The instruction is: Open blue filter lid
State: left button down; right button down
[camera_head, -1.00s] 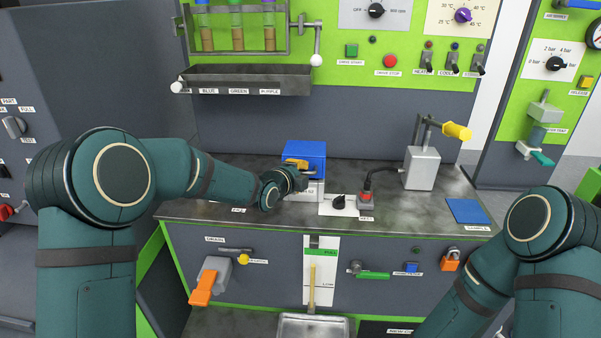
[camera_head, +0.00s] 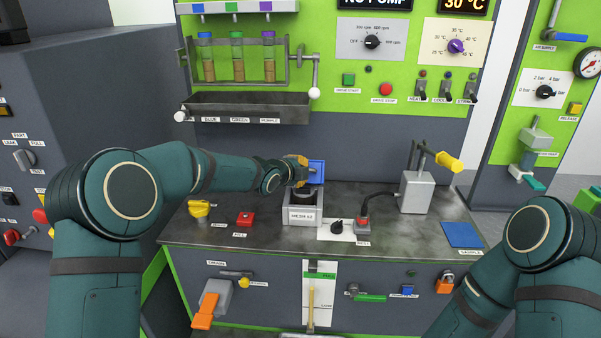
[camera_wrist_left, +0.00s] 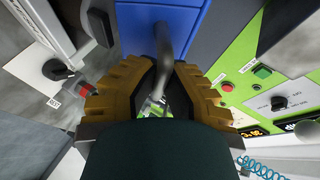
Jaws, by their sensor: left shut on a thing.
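The blue filter lid (camera_head: 317,172) stands raised, roughly upright, at the back of the grey filter housing (camera_head: 302,215) on the bench. A dark round part shows in the uncovered top of the housing. My left gripper (camera_head: 297,170) is at the lid's left side. In the left wrist view, the yellow fingers of the left gripper (camera_wrist_left: 158,100) are shut around the grey curved handle (camera_wrist_left: 163,45) of the blue lid (camera_wrist_left: 150,20). The gripper hides part of the lid in the head view. My right arm shows at the lower right, but its gripper is out of view.
Right of the housing are a black knob (camera_head: 337,226), a red-topped switch (camera_head: 362,224) with a cable, and a grey device (camera_head: 416,190) with a yellow handle. Left are a yellow valve (camera_head: 199,209) and a red button (camera_head: 245,218). A dark trough (camera_head: 250,107) hangs behind.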

dwell(0.3)
pick_arm(q)
jog(key=c, duration=1)
grip_release()
jog(key=v, duration=1.2)
